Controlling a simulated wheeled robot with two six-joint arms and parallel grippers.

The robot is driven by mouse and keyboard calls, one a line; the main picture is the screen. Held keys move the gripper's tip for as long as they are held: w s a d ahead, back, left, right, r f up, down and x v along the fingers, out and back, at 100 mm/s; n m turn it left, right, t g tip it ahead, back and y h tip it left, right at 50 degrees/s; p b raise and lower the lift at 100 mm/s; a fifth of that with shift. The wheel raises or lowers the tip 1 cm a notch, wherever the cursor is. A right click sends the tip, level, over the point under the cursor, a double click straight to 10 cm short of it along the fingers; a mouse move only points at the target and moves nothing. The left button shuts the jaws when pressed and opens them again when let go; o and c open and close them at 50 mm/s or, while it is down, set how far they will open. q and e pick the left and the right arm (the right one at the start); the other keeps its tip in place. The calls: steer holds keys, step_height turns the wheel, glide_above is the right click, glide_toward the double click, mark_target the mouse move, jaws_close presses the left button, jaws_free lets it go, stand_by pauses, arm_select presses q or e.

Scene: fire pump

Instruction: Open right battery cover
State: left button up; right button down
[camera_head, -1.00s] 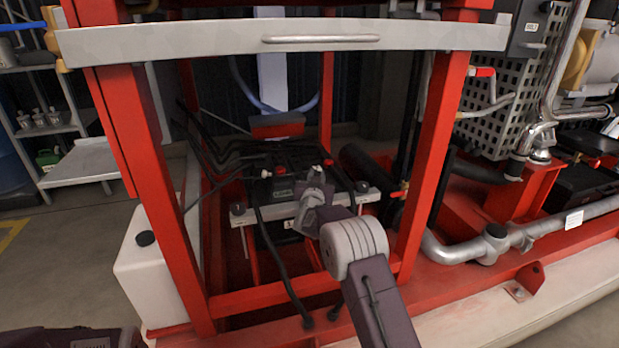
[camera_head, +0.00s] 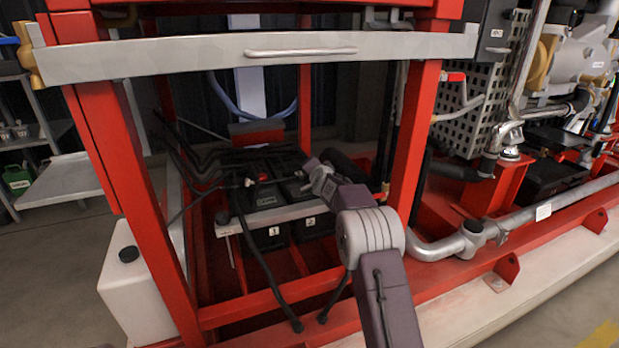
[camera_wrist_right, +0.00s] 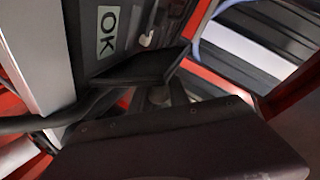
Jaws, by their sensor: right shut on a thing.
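Two black batteries stand side by side behind a grey bar in the red frame. The left battery (camera_head: 271,236) is labelled 1 and the right battery (camera_head: 312,222) is labelled 2. My right gripper (camera_head: 310,168) is at the top of the right battery, shut on what looks like the black right battery cover (camera_head: 293,189). In the right wrist view a dark flap (camera_wrist_right: 140,70), likely this cover, lies beside an OK label (camera_wrist_right: 107,32). My gripper hides part of the cover, so its tilt is unclear. My left gripper is out of view.
A grey crossbar (camera_head: 200,58) spans the red frame above the batteries. A red upright (camera_head: 415,140) stands right of my arm. Black cables (camera_head: 265,265) hang in front of the batteries. A white tank (camera_head: 140,285) is at lower left.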

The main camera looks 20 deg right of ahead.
steer(key=shift+d+m+y+b, duration=0.5)
steer(key=shift+d+m+b, duration=0.4)
steer(key=shift+b, duration=0.3)
steer(key=shift+d+r+m+y, duration=0.1)
steer(key=shift+d+m+y, duration=0.2)
steer(key=shift+d+m, duration=0.15)
steer(key=c, duration=1.3)
jaws_free()
